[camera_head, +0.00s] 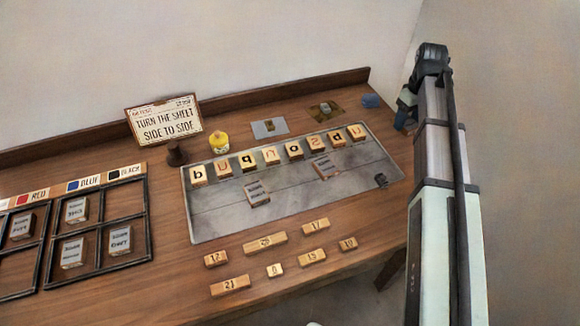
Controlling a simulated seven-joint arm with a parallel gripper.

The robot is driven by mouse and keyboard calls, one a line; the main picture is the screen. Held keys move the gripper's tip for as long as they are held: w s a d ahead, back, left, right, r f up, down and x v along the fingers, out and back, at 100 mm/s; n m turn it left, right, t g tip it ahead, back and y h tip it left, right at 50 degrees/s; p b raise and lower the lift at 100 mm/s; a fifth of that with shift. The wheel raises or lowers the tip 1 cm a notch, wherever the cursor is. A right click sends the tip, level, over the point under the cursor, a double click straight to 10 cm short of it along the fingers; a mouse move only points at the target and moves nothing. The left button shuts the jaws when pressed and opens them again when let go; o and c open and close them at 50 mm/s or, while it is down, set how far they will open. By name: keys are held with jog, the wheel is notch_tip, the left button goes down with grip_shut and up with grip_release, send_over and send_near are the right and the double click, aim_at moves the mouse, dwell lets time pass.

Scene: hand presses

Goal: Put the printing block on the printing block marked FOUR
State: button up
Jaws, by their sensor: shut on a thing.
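Pale printing blocks with small dark lettering lie in the framed case at the left: one at the back (76,210), one in front of it (72,252), one to the right (119,240) and one further left (22,227). Two more labelled blocks lie on the grey tray, one left of centre (258,192) and one right of centre (323,168). The lettering is too small to tell surely which reads FOUR. My gripper (402,119) shows only partly as a dark end beside my arm at the right. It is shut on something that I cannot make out.
Numbered wooden pieces (265,242) lie in front. A sign (166,119), a yellow jar (219,142) and a blue piece (371,100) stand behind. My arm crosses the right side.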

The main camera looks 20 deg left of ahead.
jog(key=s+a+n, duration=0.1)
jog(key=s+a, duration=0.2)
jog(key=a, duration=0.5)
jog(key=s+a+n, duration=0.2)
jog(key=a, duration=0.5)
notch_tip(320, 180, up, 2)
send_over(256, 191)
jog(key=shift+f, duration=4.6)
jog(key=o, duration=1.1)
jog(key=shift+f, duration=0.1)
